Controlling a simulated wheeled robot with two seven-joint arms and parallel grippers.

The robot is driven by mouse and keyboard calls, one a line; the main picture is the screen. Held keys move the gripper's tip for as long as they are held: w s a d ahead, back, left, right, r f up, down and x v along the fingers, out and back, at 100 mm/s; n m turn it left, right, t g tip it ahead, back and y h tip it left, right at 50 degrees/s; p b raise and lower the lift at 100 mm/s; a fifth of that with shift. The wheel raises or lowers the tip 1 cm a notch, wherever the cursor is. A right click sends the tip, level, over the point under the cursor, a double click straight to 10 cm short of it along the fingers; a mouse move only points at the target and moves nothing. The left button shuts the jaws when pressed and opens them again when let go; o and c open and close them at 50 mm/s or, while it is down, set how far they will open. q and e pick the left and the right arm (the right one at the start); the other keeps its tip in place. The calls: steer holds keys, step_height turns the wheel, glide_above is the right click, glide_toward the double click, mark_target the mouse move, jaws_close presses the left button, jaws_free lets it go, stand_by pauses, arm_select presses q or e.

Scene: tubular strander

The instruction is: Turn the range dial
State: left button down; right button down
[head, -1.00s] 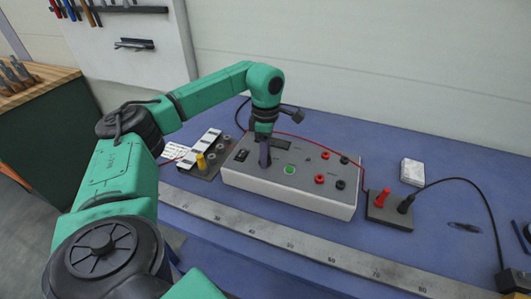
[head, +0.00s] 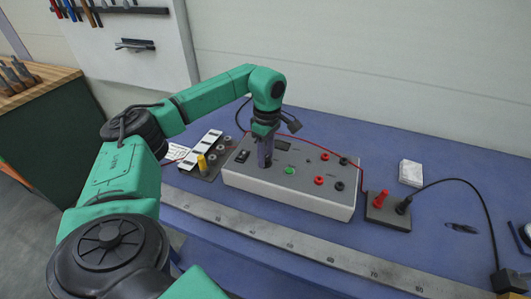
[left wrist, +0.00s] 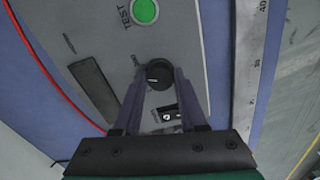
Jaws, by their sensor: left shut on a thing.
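The range dial (left wrist: 159,74) is a small round black knob with a light pointer mark on the top panel of a grey test box (head: 300,199). In the left wrist view the two fingers of my left gripper (left wrist: 160,84) stand on either side of the dial and are shut on it. In the head view my left gripper (head: 265,160) points down onto the left part of the box, and its fingers hide the dial. A green TEST button (left wrist: 145,11) sits close to the dial. My right gripper is not in view.
Red and black sockets (head: 319,181) are on the box's right part. A metal ruler (head: 300,244) runs along the bench front. A socket block (head: 388,212) with cables stands at right, a small board (head: 206,160) at left. A red wire passes behind the box.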

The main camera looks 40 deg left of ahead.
arm_select(q)
steer(key=shift+m+p, duration=0.35)
steer(key=shift+m, duration=1.85)
steer(key=shift+c, duration=2.3)
jaws_free()
steer(key=shift+r, duration=0.1)
steer(key=r, duration=0.4)
steer(key=r+b, duration=0.1)
steer(key=r, duration=0.3)
steer(key=shift+w+d+r, duration=0.15)
steer(key=shift+w+r, duration=0.05)
steer(key=shift+r, duration=0.15)
step_height(320, 180, up, 6)
steer(key=p, duration=0.3)
glide_above(267, 157)
steer(key=shift+d, duration=0.1)
